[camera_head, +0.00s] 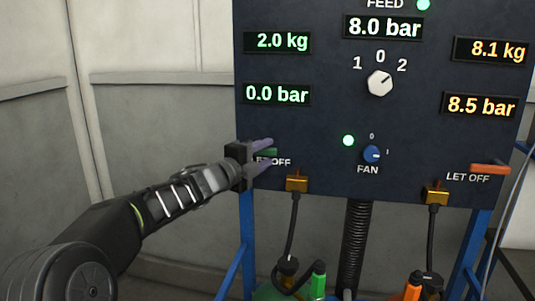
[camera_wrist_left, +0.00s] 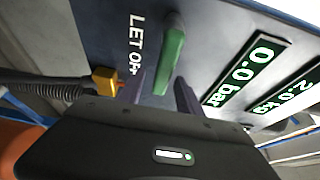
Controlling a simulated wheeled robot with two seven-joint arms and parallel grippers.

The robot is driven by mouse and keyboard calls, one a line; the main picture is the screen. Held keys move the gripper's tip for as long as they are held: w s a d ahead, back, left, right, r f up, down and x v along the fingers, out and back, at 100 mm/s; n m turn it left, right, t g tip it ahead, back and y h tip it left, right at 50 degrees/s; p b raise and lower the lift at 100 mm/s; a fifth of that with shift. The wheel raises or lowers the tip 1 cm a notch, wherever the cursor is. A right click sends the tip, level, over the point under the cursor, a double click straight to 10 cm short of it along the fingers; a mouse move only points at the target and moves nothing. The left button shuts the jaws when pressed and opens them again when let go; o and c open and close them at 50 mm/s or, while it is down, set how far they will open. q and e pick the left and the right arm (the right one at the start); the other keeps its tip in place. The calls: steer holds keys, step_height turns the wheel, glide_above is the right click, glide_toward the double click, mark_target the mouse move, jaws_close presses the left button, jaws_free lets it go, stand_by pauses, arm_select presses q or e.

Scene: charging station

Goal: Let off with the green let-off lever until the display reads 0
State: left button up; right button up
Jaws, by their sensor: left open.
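The green let-off lever (camera_head: 266,152) sits at the lower left of the dark panel, partly hidden by my gripper in the head view. In the left wrist view the lever (camera_wrist_left: 170,60) shows as a green bar. My left gripper (camera_head: 266,149) is open at the lever. In the left wrist view its fingers (camera_wrist_left: 160,92) are on either side of the lever's near end; I cannot tell whether they touch it. The green pressure display (camera_head: 277,94) reads 0.0 bar, and it also shows in the left wrist view (camera_wrist_left: 249,68). My right gripper is not in view.
An orange let-off lever (camera_head: 490,169) is at the panel's right, below a display (camera_head: 481,105) reading 8.5 bar. A white selector knob (camera_head: 379,84) and blue fan knob (camera_head: 371,154) sit between. Brass fittings (camera_head: 297,184) with hoses hang below the panel's edge.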

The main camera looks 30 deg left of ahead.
arm_select(q)
steer(key=s, duration=0.6)
steer(key=shift+a, duration=0.2)
steer(key=shift+s+f, duration=0.1)
